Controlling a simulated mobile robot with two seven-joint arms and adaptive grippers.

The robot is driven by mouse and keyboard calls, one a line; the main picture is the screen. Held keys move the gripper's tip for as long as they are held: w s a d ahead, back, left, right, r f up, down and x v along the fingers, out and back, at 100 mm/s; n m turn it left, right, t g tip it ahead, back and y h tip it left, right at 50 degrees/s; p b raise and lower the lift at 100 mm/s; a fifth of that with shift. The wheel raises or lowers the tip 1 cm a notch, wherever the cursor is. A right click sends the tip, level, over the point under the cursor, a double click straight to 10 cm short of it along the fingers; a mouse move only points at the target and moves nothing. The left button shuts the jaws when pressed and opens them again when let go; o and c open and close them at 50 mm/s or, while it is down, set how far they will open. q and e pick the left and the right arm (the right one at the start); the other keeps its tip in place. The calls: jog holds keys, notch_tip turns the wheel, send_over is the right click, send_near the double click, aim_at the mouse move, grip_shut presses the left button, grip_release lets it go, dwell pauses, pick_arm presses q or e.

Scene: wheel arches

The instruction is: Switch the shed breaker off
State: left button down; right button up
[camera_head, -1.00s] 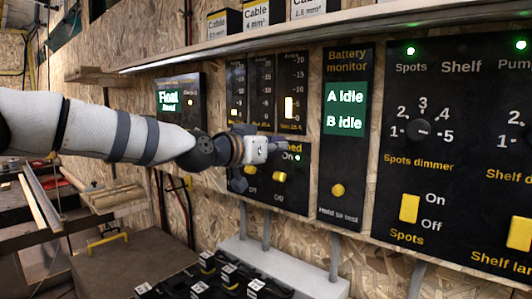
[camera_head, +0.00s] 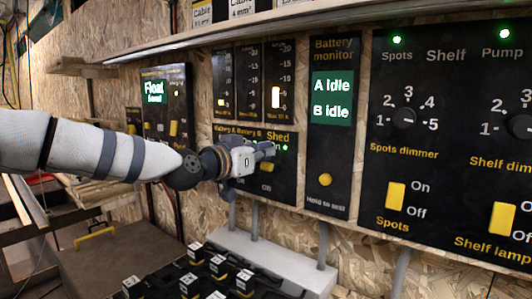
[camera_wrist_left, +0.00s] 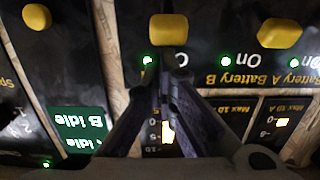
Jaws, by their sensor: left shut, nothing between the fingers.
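The breaker panel (camera_head: 283,187) is a black plate on the wooden wall, labelled Battery A, Battery B and Shed. The shed breaker (camera_head: 267,167) is a yellow toggle under the Shed label, with a lit green light beside On. My left gripper (camera_head: 268,151) is shut and empty, its tips at the panel just above that toggle. In the left wrist view, which is upside down, the fingers (camera_wrist_left: 165,85) point at the shed toggle (camera_wrist_left: 168,28). Whether they touch the panel, I cannot tell. A neighbouring yellow toggle (camera_wrist_left: 280,32) is to its right there. My right gripper is not in view.
The battery monitor (camera_head: 331,150), with a yellow button (camera_head: 325,180), is just right of the breaker panel. Meters (camera_head: 252,85) are above it. A shelf (camera_head: 240,32) juts out overhead. Black batteries (camera_head: 215,267) and a grey ledge (camera_head: 270,262) are below.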

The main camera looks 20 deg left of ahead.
pick_arm(q)
jog(key=shift+s+f, duration=0.1)
jog(key=shift+f, duration=0.25)
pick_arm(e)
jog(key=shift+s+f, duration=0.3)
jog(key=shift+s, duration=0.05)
pick_arm(q)
jog(key=shift+a+t, duration=0.1)
jog(key=shift+t, duration=0.2)
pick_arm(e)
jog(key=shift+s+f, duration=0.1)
